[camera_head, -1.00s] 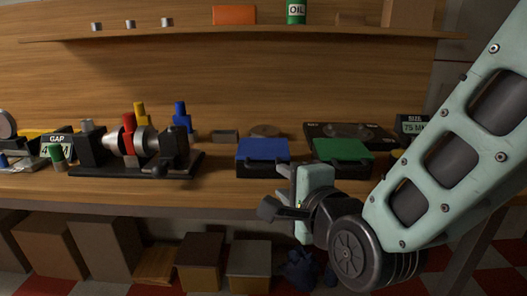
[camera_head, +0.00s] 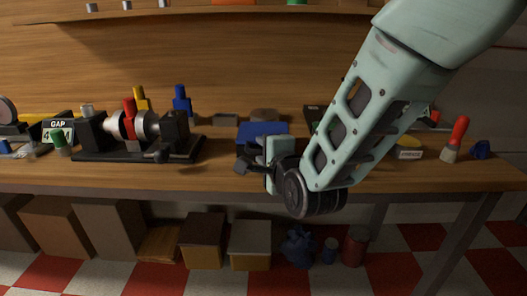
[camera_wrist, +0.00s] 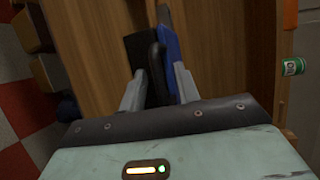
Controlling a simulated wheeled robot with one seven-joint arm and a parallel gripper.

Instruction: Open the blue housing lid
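The blue housing lid (camera_head: 262,129) is closed on a dark box on the bench, partly hidden behind my gripper. My gripper (camera_head: 248,160) is at the box's front. In the wrist view the blue lid (camera_wrist: 168,48) lies beside the black box body (camera_wrist: 141,55), with a black handle (camera_wrist: 156,70) sticking out toward me. My gripper (camera_wrist: 158,92) is open, one finger on each side of the handle, with gaps visible. I cannot tell whether either finger touches it.
A black fixture with a metal rotor (camera_head: 135,125) stands left of the box. The green-lidded box is hidden behind my arm. A red-handled brush (camera_head: 457,137) stands at the right. A blue bottle (camera_head: 181,102) is behind. Boxes (camera_head: 250,243) sit below the bench.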

